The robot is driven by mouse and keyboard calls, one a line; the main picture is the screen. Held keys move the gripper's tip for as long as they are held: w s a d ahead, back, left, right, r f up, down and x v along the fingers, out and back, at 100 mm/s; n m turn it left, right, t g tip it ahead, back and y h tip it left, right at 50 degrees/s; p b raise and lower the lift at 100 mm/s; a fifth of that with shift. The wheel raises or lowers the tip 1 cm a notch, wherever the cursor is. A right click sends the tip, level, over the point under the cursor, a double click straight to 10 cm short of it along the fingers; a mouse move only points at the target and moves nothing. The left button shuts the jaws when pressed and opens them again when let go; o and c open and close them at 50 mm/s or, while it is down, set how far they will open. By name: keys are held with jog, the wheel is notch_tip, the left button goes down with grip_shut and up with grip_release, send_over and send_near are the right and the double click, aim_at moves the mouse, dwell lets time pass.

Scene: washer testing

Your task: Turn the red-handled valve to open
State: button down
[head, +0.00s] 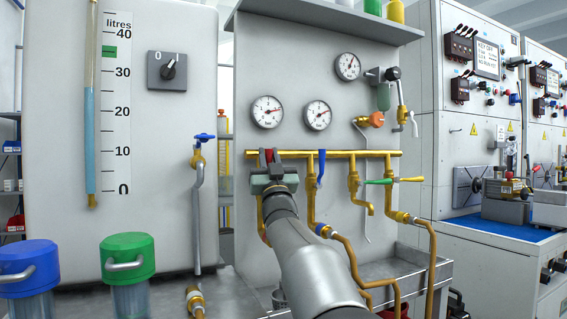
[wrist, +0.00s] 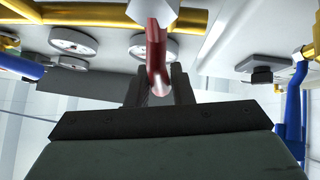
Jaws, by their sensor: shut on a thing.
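The red valve handle (wrist: 156,50) hangs down in the upper middle of the wrist view, with its lower end between the two dark fingers of my gripper (wrist: 158,85). My gripper is shut on the handle. In the head view my gripper (head: 269,172) is at the left end of the yellow pipe (head: 335,153). Only a small bit of the red handle (head: 269,155) shows there above the gripper. The valve body is mostly hidden behind my gripper in that view.
A blue-handled valve (head: 321,166) stands just right of my gripper on the same pipe. Farther right are a yellow valve (head: 354,182) and a green lever (head: 378,182). Gauges (head: 267,112) sit above. A blue-topped tap (head: 204,137) is to the left.

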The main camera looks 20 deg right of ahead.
jog(key=shift+f+y, duration=0.1)
jog(key=shift+y, duration=0.2)
jog(key=c, duration=1.3)
grip_release()
jog(key=shift+a, duration=0.15)
jog(key=s+f, duration=0.1)
jog(key=s, duration=0.4)
jog(key=s+f, duration=0.1)
jog(key=s, duration=0.4)
jog(key=s+a+f, duration=0.1)
jog(key=s, duration=0.4)
jog(key=shift+s+f, duration=0.25)
